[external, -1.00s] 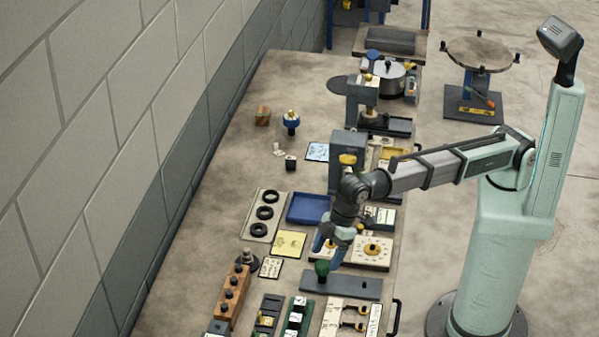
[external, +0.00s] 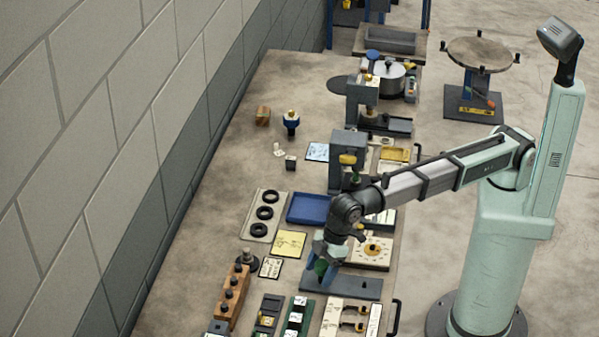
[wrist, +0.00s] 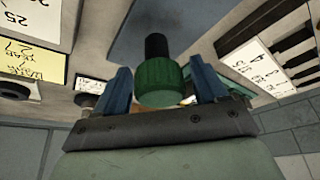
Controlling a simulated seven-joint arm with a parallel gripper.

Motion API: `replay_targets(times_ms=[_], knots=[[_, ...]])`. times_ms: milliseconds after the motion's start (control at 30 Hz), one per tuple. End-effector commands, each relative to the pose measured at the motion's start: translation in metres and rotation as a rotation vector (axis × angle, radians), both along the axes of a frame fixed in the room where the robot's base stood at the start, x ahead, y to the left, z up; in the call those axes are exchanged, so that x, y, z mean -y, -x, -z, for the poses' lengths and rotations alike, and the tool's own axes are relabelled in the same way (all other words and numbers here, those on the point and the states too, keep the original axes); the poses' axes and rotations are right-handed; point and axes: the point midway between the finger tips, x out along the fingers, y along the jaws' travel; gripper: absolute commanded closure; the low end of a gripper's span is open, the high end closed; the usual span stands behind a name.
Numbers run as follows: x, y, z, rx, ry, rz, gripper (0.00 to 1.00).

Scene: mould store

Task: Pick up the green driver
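The green driver has a ribbed green handle and a black end, and it shows between my fingers in the wrist view (wrist: 160,80). In the external view its green part (external: 321,267) is partly hidden by my gripper (external: 325,268), over the left end of a flat grey block (external: 355,287). My gripper's two blue fingers (wrist: 162,88) stand on either side of the handle. They are spread, with a narrow gap at the right finger; contact at the left finger is hard to tell.
A wooden block with several dark knobs (external: 232,292) stands to the left. A yellow card (external: 289,243), a blue tray (external: 316,208) and a cream dial plate (external: 371,253) lie behind. Labelled plates (external: 350,318) lie in front. Bare bench is open at left (external: 205,235).

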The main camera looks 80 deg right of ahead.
Motion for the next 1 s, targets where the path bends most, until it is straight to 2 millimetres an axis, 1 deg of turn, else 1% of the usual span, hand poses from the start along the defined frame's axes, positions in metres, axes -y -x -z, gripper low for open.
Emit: replay_targets(times_ms=[33,67,500,567,833,933,1000], knots=[[0.0,0.0,0.0,0.0,0.0,0.0,0.34],[0.0,0.0,0.0,0.0,0.0,0.0,0.36],[0.0,0.0,0.0,0.0,0.0,0.0,0.79],[0.0,0.0,0.0,0.0,0.0,0.0,0.84],[0.0,0.0,-0.003,0.0,0.0,0.0,0.84],[0.0,0.0,-0.01,0.0,0.0,0.0,0.84],[-0.001,-0.001,-0.019,0.001,-0.001,0.0,0.84]])
